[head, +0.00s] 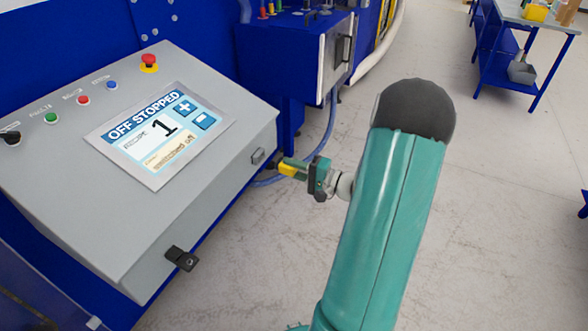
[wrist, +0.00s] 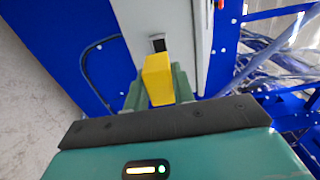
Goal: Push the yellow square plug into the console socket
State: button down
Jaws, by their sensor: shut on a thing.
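The yellow square plug (wrist: 158,79) is held between my gripper's fingers (wrist: 158,92) in the wrist view, its front end pointing at the console's side. The dark square socket (wrist: 158,43) shows just beyond the plug, with a visible gap in the picture. In the head view my gripper (head: 298,168) is to the right of the console (head: 72,178), with the yellow plug (head: 287,169) at its tip near the console's right side. A small grey fitting (head: 258,156) shows on that side. The exact distance from plug to socket is hard to tell.
A black latch (head: 181,258) sticks out of the front side. A blue hose (head: 318,150) runs behind my gripper. Open floor (head: 500,230) lies to the right.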

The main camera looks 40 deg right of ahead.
aim_at(277, 163)
jog(key=shift+x, duration=2.25)
jog(key=shift+x, duration=1.1)
jog(key=c, duration=1.1)
grip_release()
jog(key=shift+v, duration=3.05)
jog(key=v, duration=1.3)
jog(key=shift+s, duration=0.4)
